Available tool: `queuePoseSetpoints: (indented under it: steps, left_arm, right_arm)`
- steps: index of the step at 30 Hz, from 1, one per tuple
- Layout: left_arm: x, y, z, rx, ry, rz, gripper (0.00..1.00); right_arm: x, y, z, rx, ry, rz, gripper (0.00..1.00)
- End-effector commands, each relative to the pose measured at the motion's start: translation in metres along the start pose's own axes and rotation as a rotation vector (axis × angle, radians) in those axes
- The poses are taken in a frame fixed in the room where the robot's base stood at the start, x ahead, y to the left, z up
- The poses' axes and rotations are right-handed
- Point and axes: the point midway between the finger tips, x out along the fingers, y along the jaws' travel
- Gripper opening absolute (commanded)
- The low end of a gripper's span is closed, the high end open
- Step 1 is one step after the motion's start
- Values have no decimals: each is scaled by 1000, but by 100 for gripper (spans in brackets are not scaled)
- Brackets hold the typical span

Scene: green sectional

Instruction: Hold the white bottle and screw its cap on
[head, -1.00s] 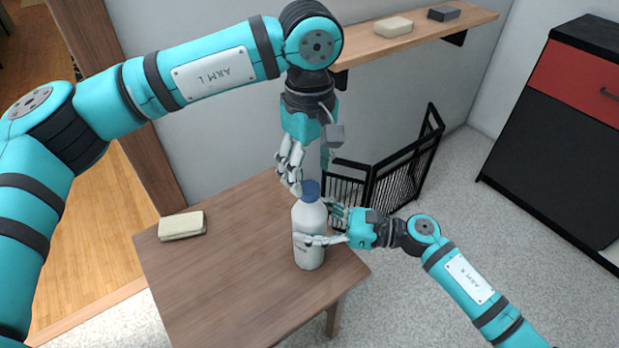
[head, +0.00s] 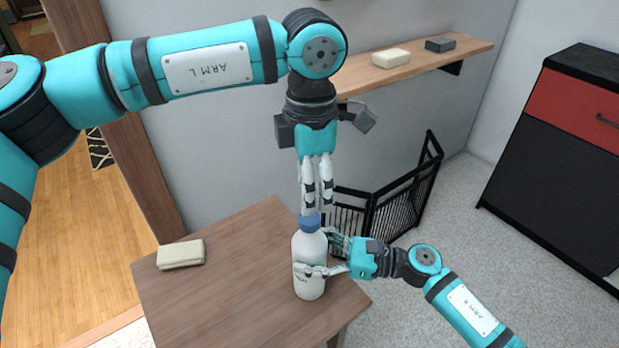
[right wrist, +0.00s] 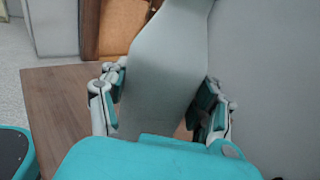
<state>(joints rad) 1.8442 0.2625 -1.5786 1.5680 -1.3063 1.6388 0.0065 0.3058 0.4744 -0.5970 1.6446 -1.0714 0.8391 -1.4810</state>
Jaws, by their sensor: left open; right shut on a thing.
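The white bottle (head: 309,262) stands upright near the right edge of the wooden table. A blue cap (head: 310,223) sits on its mouth; I cannot tell how tightly it is on. My right gripper (head: 320,255) is shut around the bottle's body from the right. In the right wrist view the bottle (right wrist: 165,65) rises between the two fingers of that gripper (right wrist: 160,105). My left gripper (head: 310,208) points straight down just above the cap, open, with its fingertips at or very near the cap's top. Whether they touch it is too small to tell.
The wooden table (head: 215,290) is mostly clear, with a beige block (head: 180,254) at its back left. A black folding screen (head: 395,200) stands behind on the carpet. A wall shelf (head: 410,66) holds a cream block (head: 390,58) and a dark block (head: 440,45). A red-and-black cabinet (head: 560,140) is at right.

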Motion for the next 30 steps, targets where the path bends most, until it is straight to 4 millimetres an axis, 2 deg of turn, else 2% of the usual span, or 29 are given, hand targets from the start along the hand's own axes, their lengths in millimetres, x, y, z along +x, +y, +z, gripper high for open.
queuePoseSetpoints:
  steps: [3,7,20,26,30]
  left_arm:
    - [-5,1,-1,-189,-2,2,55]
    - [-8,2,-1,-315,-5,1,55]
    - [-8,1,-1,-366,-4,-1,55]
    - [7,2,-1,-365,-3,-1,55]
    - [29,1,-1,-364,-2,-3,55]
  right_arm:
    - [0,0,0,1,0,0,0]
    - [0,0,0,1,0,0,0]
    - [0,0,0,0,0,0,0]
    - [0,0,0,0,0,0,0]
    - [0,0,0,0,0,0,0]
